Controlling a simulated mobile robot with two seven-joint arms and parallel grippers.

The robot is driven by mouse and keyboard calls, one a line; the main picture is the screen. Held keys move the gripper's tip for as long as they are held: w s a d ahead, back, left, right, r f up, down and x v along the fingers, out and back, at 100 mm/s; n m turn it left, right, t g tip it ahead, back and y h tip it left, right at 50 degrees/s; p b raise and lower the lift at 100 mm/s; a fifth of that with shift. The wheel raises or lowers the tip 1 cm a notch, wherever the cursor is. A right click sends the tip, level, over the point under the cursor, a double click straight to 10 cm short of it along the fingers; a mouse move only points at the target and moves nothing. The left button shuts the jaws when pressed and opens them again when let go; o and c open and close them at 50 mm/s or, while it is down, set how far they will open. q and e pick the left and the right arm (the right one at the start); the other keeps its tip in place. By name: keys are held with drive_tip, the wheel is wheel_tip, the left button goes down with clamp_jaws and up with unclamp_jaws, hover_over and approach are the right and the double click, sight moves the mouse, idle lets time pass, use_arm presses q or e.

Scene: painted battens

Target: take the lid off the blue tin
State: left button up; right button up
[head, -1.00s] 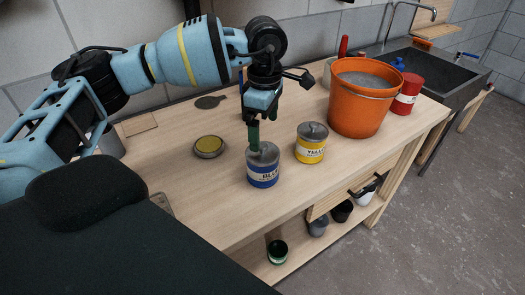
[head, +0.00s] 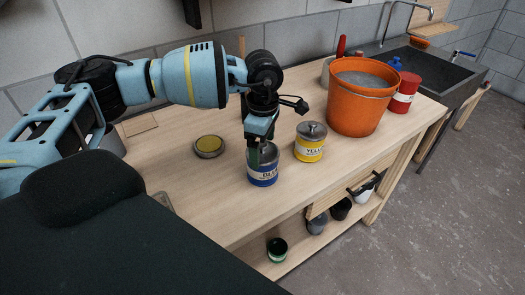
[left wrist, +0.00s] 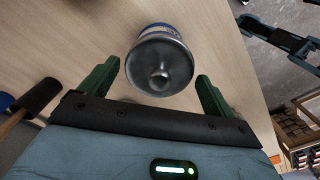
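The blue tin (head: 262,178) stands upright on the wooden workbench, its grey lid partly hidden by my left gripper in the head view. My left gripper (head: 262,152) points down at the top of this tin. In the left wrist view, the grey lid (left wrist: 160,65) with its round knob shows just ahead of and between the two green fingers of the left gripper (left wrist: 160,85). The fingers are spread wide, with a gap on each side of the lid. The lid sits on the tin. My right gripper does not show.
A yellow tin (head: 310,145) with a grey lid stands close right of the blue tin. An orange bucket (head: 358,112) and a red tin (head: 403,98) stand farther right. A shallow round tin (head: 209,147) lies to the left. The bench front is clear.

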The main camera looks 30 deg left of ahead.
sight(263, 147)
use_arm(q)
drive_tip(key=c, duration=0.7)
drive_tip(key=shift+r, duration=0.2)
drive_tip(key=shift+r, duration=0.2)
drive_tip(key=r, duration=0.2)
drive_tip(key=shift+s+d+r, duration=0.25)
drive_tip(key=shift+s+r, duration=0.05)
drive_tip(key=shift+r, duration=0.1)
drive_tip(key=s+d, duration=0.3)
drive_tip(key=s, duration=0.1)
drive_tip(key=s+d+r, duration=0.1)
drive_tip(key=s+d, duration=0.2)
drive_tip(key=s, duration=0.1)
drive_tip(key=s+d, duration=0.3)
drive_tip(key=s, duration=0.1)
drive_tip(key=shift+s+r+b, duration=0.15)
drive_tip(key=shift+r+b, duration=0.05)
drive_tip(key=shift+b, duration=0.15)
